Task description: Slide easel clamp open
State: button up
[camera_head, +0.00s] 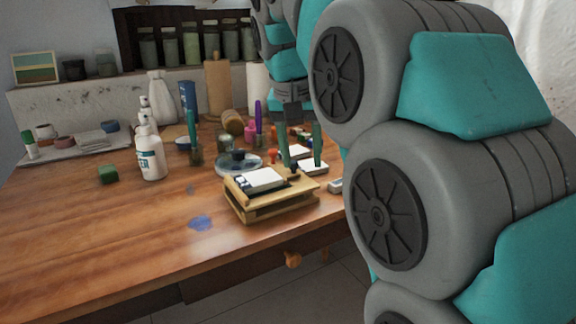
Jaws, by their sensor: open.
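A small wooden tabletop easel (262,213) lies low near the right front part of the table. A white sheet or panel (264,178) rests on its top, with dark parts along the panel's edges. A small dark knob-like part (293,168) stands at the easel's back right; I cannot tell for sure whether it belongs to the clamp. My gripper (301,163) points down over the easel's back right side, its two dark fingers apart and the knob-like part near the left fingertip. I cannot tell whether they touch. Nothing shows held between the fingers.
A round clear dish (225,168) with a dark lump sits just behind the easel. White bottles (151,158), a green block (108,174), brushes in jars and paint pots stand further left and back. The left front tabletop (95,225) is clear. My arm hides the right side.

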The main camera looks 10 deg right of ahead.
aim_at(293, 162)
jog(key=shift+m+t, duration=0.6)
jog(key=shift+m, duration=0.1)
jog(key=w+b, duration=0.2)
jog(key=w+a+r+b, duration=0.1)
jog(key=w, duration=0.1)
jog(key=shift+w+f, duration=0.1)
jog(key=shift+f, duration=0.05)
jog(key=shift+x, duration=2.15)
grip_shut()
